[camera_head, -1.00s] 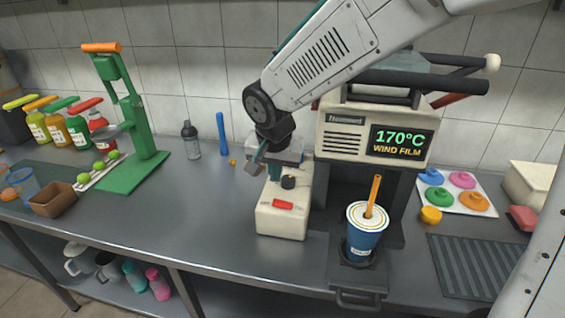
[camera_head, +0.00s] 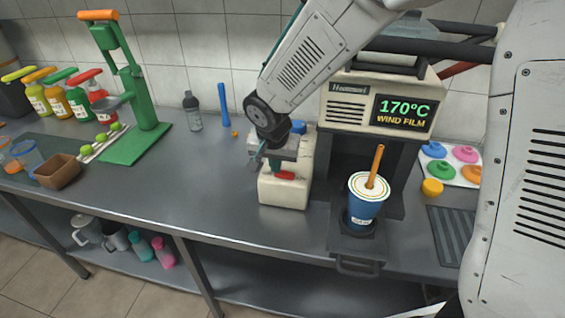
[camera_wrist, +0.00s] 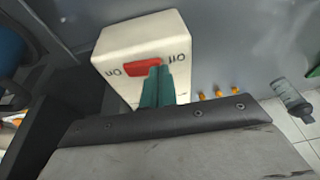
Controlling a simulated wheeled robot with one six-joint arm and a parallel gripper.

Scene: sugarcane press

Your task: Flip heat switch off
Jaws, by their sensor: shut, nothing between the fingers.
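The heat switch is a red rocker (camera_wrist: 141,65) on top of a cream box (camera_head: 284,194). The red rocker also shows in the head view (camera_head: 285,175), partly under my gripper. The sealing machine's display (camera_head: 403,112) reads 170°C WIND FILM.
A blue cup with an orange straw (camera_head: 366,200) stands on the sealer's tray, right of the box. A dark bottle (camera_head: 192,112) and a blue stick (camera_head: 224,105) stand behind left. A green press (camera_head: 140,110) is further left.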

